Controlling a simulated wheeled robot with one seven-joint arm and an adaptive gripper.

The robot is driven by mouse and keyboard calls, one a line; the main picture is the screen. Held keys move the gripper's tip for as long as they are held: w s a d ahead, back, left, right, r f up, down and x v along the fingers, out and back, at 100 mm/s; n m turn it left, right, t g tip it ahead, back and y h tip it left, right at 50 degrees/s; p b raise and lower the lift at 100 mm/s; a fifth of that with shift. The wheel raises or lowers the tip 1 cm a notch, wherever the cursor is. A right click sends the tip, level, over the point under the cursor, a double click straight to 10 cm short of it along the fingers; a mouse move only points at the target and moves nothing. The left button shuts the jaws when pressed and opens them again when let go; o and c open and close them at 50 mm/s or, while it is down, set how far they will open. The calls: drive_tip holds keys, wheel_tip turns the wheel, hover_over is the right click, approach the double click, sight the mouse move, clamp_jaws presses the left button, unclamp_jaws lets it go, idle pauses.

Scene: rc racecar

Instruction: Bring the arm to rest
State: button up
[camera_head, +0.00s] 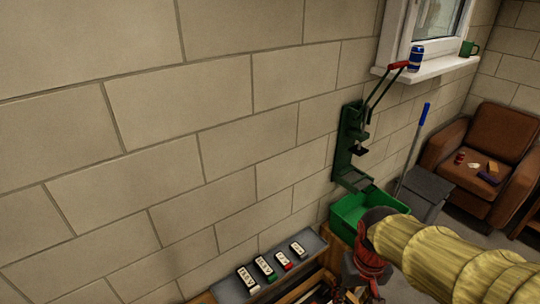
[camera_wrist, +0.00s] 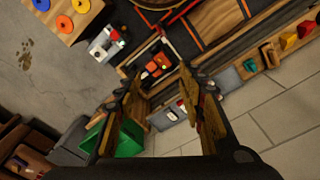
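My arm, in a ribbed yellow sleeve, reaches in from the right edge of the head view. My gripper (camera_head: 366,270) hangs at its end beside the green bin, near the bottom edge. In the wrist view my gripper (camera_wrist: 157,75) has its two fingers spread apart, with nothing held between them. A small orange-and-black object (camera_wrist: 158,66) lies beyond the fingertips on the workbench, in or by a pale-edged frame. I cannot tell how far below the fingers it is.
A grey shelf (camera_head: 232,291) with several labelled blocks runs along the wall. A green bin (camera_head: 345,212) stands under a green wall-mounted press (camera_head: 350,150). A blue can (camera_head: 416,57) and green mug (camera_head: 467,48) stand on the sill. A brown armchair (camera_head: 494,135) is at right.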

drive_tip(key=s+r+t+p, duration=0.1)
drive_tip(key=s+r+t, duration=0.1)
drive_tip(key=r, duration=0.5)
drive_tip(key=s+r+t+p, duration=0.1)
drive_tip(key=s+r+t, duration=0.2)
drive_tip(key=r, duration=0.4)
drive_tip(key=shift+s+a, duration=0.15)
drive_tip(key=shift+s, duration=0.2)
drive_tip(key=shift+r, duration=0.1)
